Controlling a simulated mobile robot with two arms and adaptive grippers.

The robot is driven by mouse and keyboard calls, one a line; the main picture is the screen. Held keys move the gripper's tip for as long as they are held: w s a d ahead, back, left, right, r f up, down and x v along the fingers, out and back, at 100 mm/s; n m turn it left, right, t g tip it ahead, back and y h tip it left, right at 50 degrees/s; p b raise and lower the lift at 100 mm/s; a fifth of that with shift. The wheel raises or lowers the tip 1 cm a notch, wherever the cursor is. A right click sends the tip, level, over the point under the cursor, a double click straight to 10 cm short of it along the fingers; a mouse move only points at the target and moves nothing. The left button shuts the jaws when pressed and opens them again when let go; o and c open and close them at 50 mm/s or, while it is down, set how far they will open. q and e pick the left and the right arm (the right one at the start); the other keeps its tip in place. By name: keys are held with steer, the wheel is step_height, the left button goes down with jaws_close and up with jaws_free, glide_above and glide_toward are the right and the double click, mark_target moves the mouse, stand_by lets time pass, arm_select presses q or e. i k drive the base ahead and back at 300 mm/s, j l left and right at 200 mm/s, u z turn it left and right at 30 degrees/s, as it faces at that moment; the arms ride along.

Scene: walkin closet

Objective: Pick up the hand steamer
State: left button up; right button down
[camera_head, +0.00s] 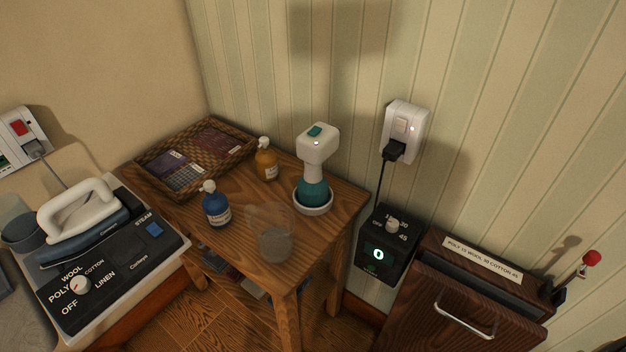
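The hand steamer (317,152) has a white head with a green button on top and a teal lower body. It stands upright in a round white base (313,205) near the right corner of a small wooden table (329,232). Nothing touches its head or body from the sides. Neither of my grippers is in the head view.
A clear cup (271,238), a blue bottle (216,204) and an amber bottle (266,160) stand left of the steamer. A woven tray (149,167) lies behind them. A steam iron station (103,259) is at left. A timer box (385,246) and wooden cabinet (462,296) stand right.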

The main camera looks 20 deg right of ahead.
mark_target(312, 186)
steer(key=u, duration=2.05)
steer(key=z, duration=2.6)
steer(key=j+z, duration=0.75)
steer(key=j, duration=0.2)
steer(key=j+z, duration=0.4)
steer(key=k+j, duration=0.05)
